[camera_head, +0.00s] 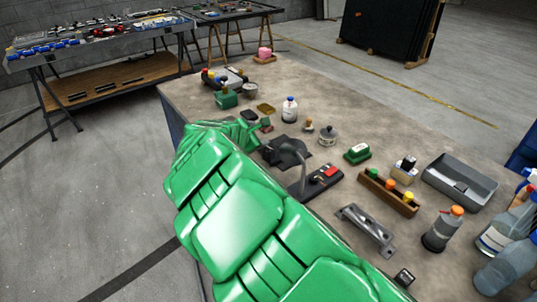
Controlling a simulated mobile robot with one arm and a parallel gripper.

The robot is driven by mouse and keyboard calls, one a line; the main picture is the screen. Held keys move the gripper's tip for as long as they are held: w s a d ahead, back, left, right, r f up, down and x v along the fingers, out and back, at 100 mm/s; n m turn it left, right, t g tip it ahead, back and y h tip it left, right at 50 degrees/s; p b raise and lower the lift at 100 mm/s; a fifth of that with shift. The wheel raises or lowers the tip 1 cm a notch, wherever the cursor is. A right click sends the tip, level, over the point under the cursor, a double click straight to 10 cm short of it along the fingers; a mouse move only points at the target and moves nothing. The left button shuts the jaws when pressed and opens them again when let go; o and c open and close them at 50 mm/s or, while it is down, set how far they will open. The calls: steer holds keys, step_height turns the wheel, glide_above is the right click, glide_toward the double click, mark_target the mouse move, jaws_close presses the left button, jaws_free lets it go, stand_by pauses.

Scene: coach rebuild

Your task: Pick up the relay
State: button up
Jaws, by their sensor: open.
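I cannot tell for certain which object is the relay. A small black box with a pale marking (404,278) lies near the front table edge, right of my green arm. My gripper (260,127) is at the far end of my green arm, over the left part of the table, beside small dark items. It is open, with nothing visibly held. Its fingers are small and partly hidden by the arm, which also covers part of the table's near side.
The worktable (335,92) is crowded. Nearby are a black curved-neck object (287,150), a white bottle (289,109), a wooden holder (388,191), a metal bracket (366,229), a grey tray (460,182) and bottles at right. The back of the table is mostly clear.

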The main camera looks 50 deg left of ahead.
mark_target(268, 150)
steer(key=d+f+n, duration=0.1)
steer(key=n, duration=0.1)
steer(key=d+f+n+t, duration=0.1)
steer(key=f, duration=0.1)
steer(key=s+d+f+n, duration=0.1)
steer(key=f+n, duration=0.1)
steer(key=shift+n+t, duration=0.3)
steer(key=shift+d+f+n, duration=0.2)
steer(key=shift+f+n, duration=0.2)
steer(key=shift+n, duration=0.2)
steer(key=shift+h, duration=0.3)
steer(key=shift+r+x, duration=0.2)
steer(key=shift+x, duration=1.7)
steer(key=shift+r+x, duration=0.2)
steer(key=shift+x, duration=1.7)
steer(key=shift+w+a, duration=0.1)
steer(key=shift+a, duration=0.1)
steer(key=shift+c, duration=0.2)
steer(key=c, duration=1.1)
